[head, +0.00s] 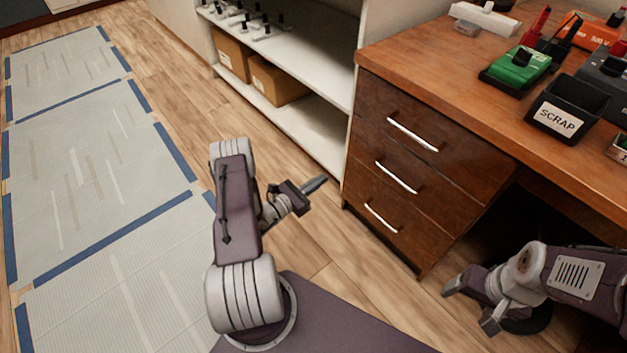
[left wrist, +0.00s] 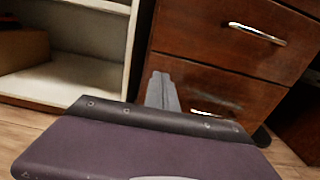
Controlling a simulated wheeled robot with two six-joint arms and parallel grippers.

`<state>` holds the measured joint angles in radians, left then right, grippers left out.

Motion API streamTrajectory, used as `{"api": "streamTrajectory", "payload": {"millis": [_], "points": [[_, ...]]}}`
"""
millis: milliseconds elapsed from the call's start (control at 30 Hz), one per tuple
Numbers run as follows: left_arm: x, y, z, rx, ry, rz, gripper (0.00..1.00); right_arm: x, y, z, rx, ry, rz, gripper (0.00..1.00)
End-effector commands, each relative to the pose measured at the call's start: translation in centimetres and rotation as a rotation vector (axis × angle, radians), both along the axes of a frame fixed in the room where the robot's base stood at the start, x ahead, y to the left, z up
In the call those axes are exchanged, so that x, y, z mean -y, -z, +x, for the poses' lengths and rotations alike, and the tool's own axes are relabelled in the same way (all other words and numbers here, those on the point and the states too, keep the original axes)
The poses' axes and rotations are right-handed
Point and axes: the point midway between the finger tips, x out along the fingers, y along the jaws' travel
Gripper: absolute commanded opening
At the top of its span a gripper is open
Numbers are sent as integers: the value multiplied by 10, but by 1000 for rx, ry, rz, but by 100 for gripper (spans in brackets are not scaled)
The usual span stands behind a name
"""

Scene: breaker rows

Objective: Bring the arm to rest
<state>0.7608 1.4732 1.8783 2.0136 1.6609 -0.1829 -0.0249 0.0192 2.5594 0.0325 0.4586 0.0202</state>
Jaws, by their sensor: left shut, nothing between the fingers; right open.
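My left arm rises from my base in the head view, and its left gripper (head: 316,184) is shut with nothing in it. It hangs above the floor, in front of the shelf unit and left of the drawer cabinet. In the left wrist view its closed fingers (left wrist: 162,92) point toward the drawers. My right gripper (head: 467,303) is open and empty, low at the lower right, in front of the space under the desk.
A wooden desk (head: 440,75) with three drawers (head: 395,178) stands on the right. On it are a black SCRAP bin (head: 566,110) and a green device (head: 520,66). An open white shelf (head: 318,122) holds cardboard boxes (head: 275,82). Taped floor mats (head: 90,150) lie left.

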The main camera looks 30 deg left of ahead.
Motion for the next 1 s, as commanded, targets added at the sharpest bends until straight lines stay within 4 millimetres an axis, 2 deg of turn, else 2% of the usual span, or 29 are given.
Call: {"api": "streamTrajectory", "payload": {"millis": [33, 200, 500, 567, 600, 667, 733, 767, 800, 833, 867, 933, 967, 1000], "points": [[-4, -2, -8, -3, -4, -1, 0, 0, -7, 0, 0, 0, 0, 75], [-7, 0, -20, -1, 0, 0, 0, 0, -9, 0, -1, 0, 0, 75], [-7, 1, -21, 0, 1, 0, 0, 0, -9, 0, -1, 0, 0, 75], [-2, -1, -19, 0, 14, 0, 0, 0, -10, 0, -1, 0, 0, 75], [5, -8, -14, 9, 39, 9, 0, 0, -13, 0, -1, 0, 0, 75], [17, -34, 1, 51, 91, 51, 0, 0, -17, 0, -1, 0, 0, 75], [38, -81, 24, 127, 172, 118, 0, 0, -24, 0, -1, 0, 0, 75], [52, -104, 31, 161, 217, 144, 0, 0, -26, 0, -1, 0, 0, 75], [75, -134, 35, 207, 295, 173, 0, 0, -29, 0, -1, 0, 0, 75], [95, -154, 34, 237, 361, 196, 0, 0, -31, 0, -1, 0, 0, 75], [117, -173, 30, 261, 436, 221, 0, 0, -33, 0, 0, 0, 0, 75], [169, -209, 10, 303, 628, 293, 0, 0, -38, 0, -1, 0, 0, 75], [191, -222, -4, 316, 720, 331, 0, 0, -40, 0, -1, 0, 0, 75], [219, -235, -27, 327, 847, 390, 0, 0, -44, 0, -1, 0, 0, 75]]}}
